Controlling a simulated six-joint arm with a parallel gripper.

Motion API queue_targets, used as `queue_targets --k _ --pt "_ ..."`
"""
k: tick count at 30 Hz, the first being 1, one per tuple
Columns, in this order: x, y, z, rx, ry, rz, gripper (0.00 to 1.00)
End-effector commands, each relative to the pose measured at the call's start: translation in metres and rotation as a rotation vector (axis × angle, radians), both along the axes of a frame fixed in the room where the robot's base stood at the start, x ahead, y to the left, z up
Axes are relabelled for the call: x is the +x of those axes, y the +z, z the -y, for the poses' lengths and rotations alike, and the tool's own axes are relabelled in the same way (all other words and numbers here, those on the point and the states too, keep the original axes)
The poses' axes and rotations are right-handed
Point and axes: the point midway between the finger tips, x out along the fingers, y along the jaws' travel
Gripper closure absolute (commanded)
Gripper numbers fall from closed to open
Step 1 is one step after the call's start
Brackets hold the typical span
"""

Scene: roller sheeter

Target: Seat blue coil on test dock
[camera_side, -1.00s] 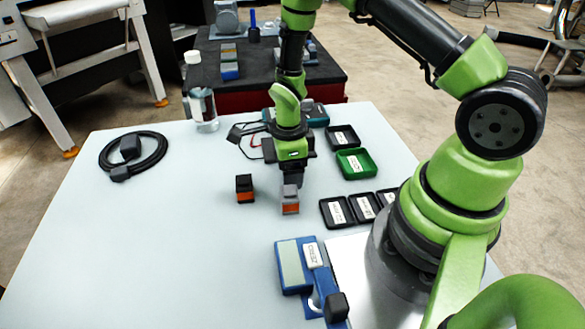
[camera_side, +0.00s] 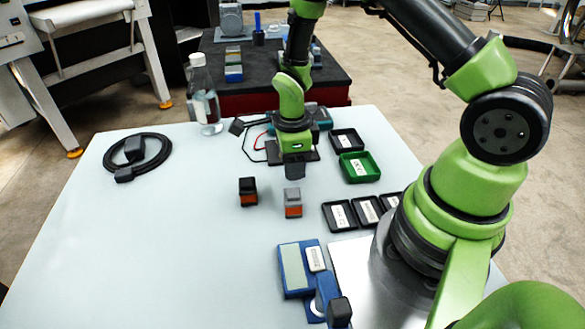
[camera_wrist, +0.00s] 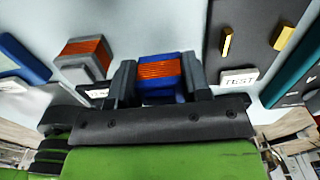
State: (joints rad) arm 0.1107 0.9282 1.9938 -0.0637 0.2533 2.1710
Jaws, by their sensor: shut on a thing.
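My gripper (camera_side: 295,172) is shut on the blue coil (camera_wrist: 160,72), a blue body with orange winding, between the two dark fingers in the wrist view. In the side view the fingers hide the coil. The test dock is a dark plate (camera_wrist: 258,30) with two gold contacts and a white TEST label (camera_wrist: 238,80), just right of the held coil in the wrist view. In the side view the dark dock (camera_side: 272,153) lies partly hidden behind my gripper. The coil appears apart from the contacts; its exact height is hard to tell.
A grey-topped coil (camera_side: 293,203) and a black-topped coil (camera_side: 248,192) stand in front of my gripper. A teal meter (camera_side: 322,117) with leads lies behind. Black trays and a green tray (camera_side: 359,167) are at right, a blue device (camera_side: 297,268) in front. The table's left is mostly clear.

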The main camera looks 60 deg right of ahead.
Motion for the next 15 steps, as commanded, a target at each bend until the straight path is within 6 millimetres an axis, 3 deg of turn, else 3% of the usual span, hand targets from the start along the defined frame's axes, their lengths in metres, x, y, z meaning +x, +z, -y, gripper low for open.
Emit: queue_targets --k 9,15 --pt "0.001 0.059 0.0 -0.001 0.0 0.005 0.83" --pt "0.013 0.073 0.008 0.0 -0.004 0.003 0.83"
